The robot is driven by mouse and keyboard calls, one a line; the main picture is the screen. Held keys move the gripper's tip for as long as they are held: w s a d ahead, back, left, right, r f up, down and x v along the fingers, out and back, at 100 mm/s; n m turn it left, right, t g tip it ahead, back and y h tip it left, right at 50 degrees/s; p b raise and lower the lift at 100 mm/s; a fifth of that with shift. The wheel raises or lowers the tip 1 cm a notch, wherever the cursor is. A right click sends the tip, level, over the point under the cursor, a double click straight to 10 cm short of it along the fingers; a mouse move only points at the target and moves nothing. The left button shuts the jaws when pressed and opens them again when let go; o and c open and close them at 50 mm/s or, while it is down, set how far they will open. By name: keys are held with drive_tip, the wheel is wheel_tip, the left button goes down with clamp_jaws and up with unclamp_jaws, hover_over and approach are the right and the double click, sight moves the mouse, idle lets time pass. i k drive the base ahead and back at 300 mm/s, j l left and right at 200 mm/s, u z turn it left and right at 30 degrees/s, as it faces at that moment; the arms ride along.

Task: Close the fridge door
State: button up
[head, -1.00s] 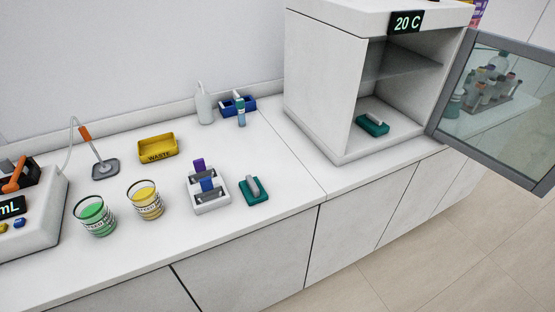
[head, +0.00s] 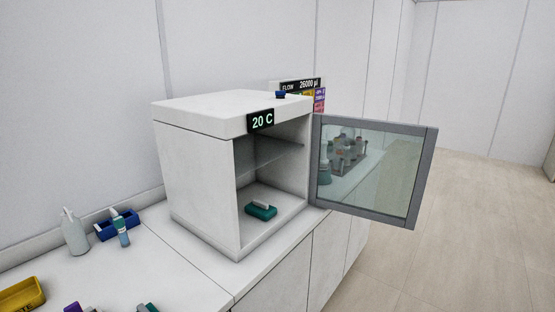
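The fridge (head: 192,182) is a white box on the white counter, with a "20 C" display on its upper front edge. Its door (head: 368,207) is a grey-framed glass panel, hinged on the right side of the opening. The door stands wide open, swung out to the right past the counter's front edge. Inside the fridge a shelf shows, and a teal block with a grey top (head: 261,210) lies on the fridge floor. My gripper is not in view.
A white bottle (head: 75,233), a blue rack (head: 117,225) and a small teal-labelled bottle (head: 122,233) stand left of the fridge. A yellow tray (head: 20,296) is at lower left. Several bottles show through the door glass. The floor (head: 460,230) to the right is clear.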

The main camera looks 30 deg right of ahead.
sight(430, 134)
drive_tip(key=l+u, duration=0.1)
drive_tip(key=l, duration=0.6)
drive_tip(key=i+l, duration=0.1)
drive_tip(key=l, duration=0.6)
drive_tip(key=l+u, duration=0.25)
drive_tip(key=l, duration=0.4)
drive_tip(key=l+u, duration=0.25)
drive_tip(key=l, duration=0.45)
drive_tip(key=l+u, duration=0.25)
drive_tip(key=l, duration=0.4)
drive_tip(key=k+l+u, duration=0.25)
drive_tip(key=l, duration=0.35)
drive_tip(key=l+u, duration=0.2)
drive_tip(key=l, duration=0.35)
drive_tip(key=l+u, duration=0.15)
drive_tip(key=l, duration=0.4)
drive_tip(key=l+u, duration=0.2)
drive_tip(key=l, duration=0.4)
drive_tip(key=k+l+u, duration=0.2)
drive_tip(key=l, duration=0.3)
drive_tip(key=k+l+u, duration=0.2)
drive_tip(key=l, duration=0.35)
drive_tip(key=k+l, duration=0.25)
drive_tip(key=l, duration=0.25)
drive_tip(key=k+l+u, duration=0.1)
drive_tip(key=k+l, duration=0.2)
drive_tip(key=l, duration=0.15)
drive_tip(key=k+l+z, duration=0.2)
drive_tip(key=l, duration=0.2)
drive_tip(key=i+j, duration=0.05)
